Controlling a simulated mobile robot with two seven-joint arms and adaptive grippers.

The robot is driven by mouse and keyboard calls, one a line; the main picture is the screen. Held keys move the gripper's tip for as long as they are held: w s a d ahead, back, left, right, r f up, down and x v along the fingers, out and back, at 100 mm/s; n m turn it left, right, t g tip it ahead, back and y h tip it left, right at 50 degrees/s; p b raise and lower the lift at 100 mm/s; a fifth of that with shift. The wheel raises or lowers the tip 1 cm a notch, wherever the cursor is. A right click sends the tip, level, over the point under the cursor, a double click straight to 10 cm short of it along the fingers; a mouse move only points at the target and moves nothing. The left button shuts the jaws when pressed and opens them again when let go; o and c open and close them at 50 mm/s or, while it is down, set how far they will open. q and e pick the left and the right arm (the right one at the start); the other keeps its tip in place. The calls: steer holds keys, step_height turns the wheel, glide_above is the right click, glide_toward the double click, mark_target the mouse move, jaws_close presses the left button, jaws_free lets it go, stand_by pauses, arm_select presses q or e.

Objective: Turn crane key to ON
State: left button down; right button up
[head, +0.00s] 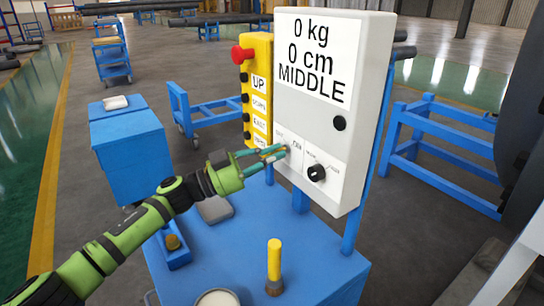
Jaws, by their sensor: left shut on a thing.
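The crane control box (338,100) is a white upright panel with the text "0 kg, 0 cm, MIDDLE" at its top. The crane key (287,150) is small and sits low on the left of the box's front, partly hidden by my fingers. My left gripper (274,153) reaches in from the left with its fingertips at the key, and it is shut on it. I cannot read which way the key points. A black rotary knob (316,173) is to the right of the key. My right gripper is not in view.
A yellow pendant (257,90) with a red button and labelled buttons stands left of the box. The blue cart top (222,250) below holds a yellow-handled tool (274,262) and a white round container (217,298). Blue racks stand behind.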

arm_select(q)
steer(key=c, duration=1.3)
jaws_free()
steer(key=v, duration=1.2)
